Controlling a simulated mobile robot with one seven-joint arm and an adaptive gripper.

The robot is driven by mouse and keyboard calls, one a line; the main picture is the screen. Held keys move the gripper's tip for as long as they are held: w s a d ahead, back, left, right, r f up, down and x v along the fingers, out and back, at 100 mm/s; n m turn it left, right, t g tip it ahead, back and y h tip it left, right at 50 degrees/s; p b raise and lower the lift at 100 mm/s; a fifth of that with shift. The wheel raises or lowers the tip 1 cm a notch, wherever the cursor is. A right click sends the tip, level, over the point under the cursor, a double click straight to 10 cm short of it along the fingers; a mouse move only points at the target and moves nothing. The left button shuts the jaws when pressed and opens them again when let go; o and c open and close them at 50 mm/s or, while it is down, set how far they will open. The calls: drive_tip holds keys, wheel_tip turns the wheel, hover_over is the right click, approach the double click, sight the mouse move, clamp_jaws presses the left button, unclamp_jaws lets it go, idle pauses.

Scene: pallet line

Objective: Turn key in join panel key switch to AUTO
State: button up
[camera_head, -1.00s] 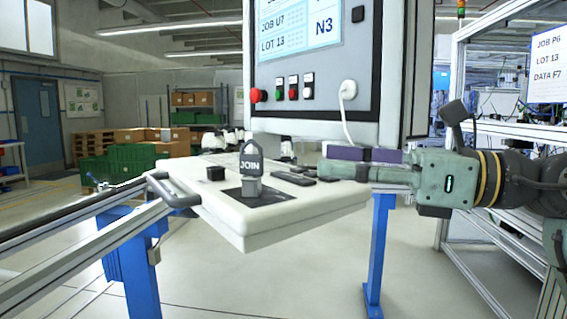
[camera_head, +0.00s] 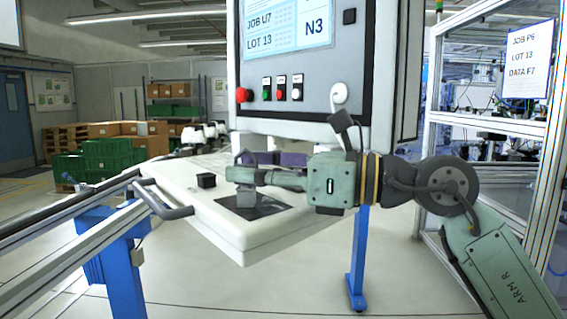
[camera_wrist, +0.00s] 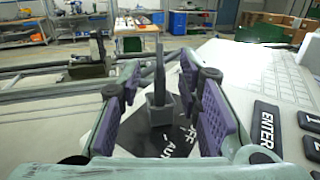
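The key (camera_wrist: 159,72) stands upright in the grey key switch (camera_wrist: 160,110) on the white panel, seen edge-on in the wrist view. The black switch plate below carries white lettering; "AUT" reads at the near side and "OFF" at the right. My gripper (camera_wrist: 166,88) is open, with its two purple-padded fingers on either side of the key and a gap on both sides. In the head view my gripper (camera_head: 240,172) is over the switch block (camera_head: 246,203) and hides the key and its JOIN tag.
The panel (camera_head: 215,222) also has a black button (camera_head: 206,180) and, in the wrist view, a keypad with an ENTER key (camera_wrist: 266,130). A control cabinet (camera_head: 300,125) rises behind. A grey handle (camera_head: 160,202) and rail stand at the left.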

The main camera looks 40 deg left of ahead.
drive_tip(key=shift+s+a, duration=0.2)
drive_tip(key=shift+a, duration=0.35)
drive_tip(key=shift+c, duration=0.6)
clamp_jaws()
